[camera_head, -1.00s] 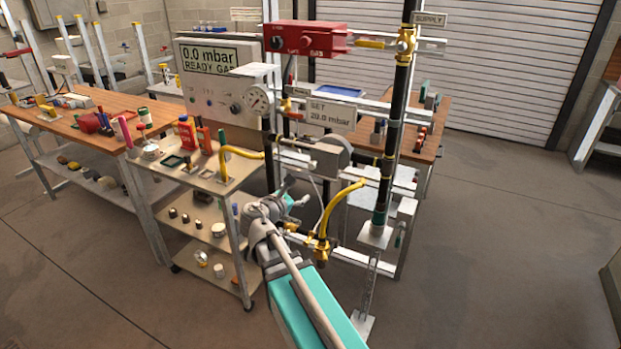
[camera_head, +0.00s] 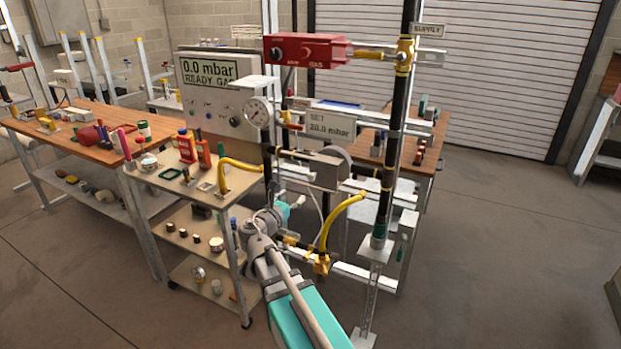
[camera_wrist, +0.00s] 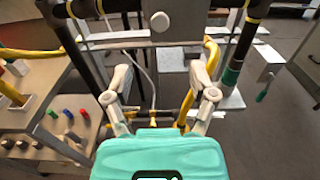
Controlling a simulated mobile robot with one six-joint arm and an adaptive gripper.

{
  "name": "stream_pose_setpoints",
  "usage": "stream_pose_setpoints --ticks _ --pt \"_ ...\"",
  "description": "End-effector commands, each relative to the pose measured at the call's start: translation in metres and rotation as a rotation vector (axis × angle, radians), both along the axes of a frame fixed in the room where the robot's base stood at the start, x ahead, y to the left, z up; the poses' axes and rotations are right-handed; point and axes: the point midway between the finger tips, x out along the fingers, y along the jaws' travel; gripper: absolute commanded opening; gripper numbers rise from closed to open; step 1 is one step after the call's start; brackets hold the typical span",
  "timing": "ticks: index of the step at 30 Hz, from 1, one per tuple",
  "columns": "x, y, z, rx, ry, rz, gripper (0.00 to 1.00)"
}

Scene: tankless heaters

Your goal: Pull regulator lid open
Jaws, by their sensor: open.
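The regulator (camera_head: 322,172) is a grey box in the pipe run, below the "SET 20.0 mbar" sign, with a rounded grey part (camera_head: 338,153) at its upper right. In the head view my gripper (camera_head: 287,204) is partly hidden behind my wrist, low and left of the regulator.
A pressure gauge (camera_head: 257,113) sits upper left of the regulator. A cart (camera_head: 165,186) with small parts stands left. Open floor lies right.

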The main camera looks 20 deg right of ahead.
Motion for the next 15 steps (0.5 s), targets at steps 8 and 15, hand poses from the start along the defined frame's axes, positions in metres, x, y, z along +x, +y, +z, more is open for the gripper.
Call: stream_pose_setpoints --ticks 8,15 --pt "0.021 -0.025 0.0 0.001 -0.001 -0.001 0.73" --pt "0.044 -0.054 0.0 0.001 -0.001 -0.002 0.73"
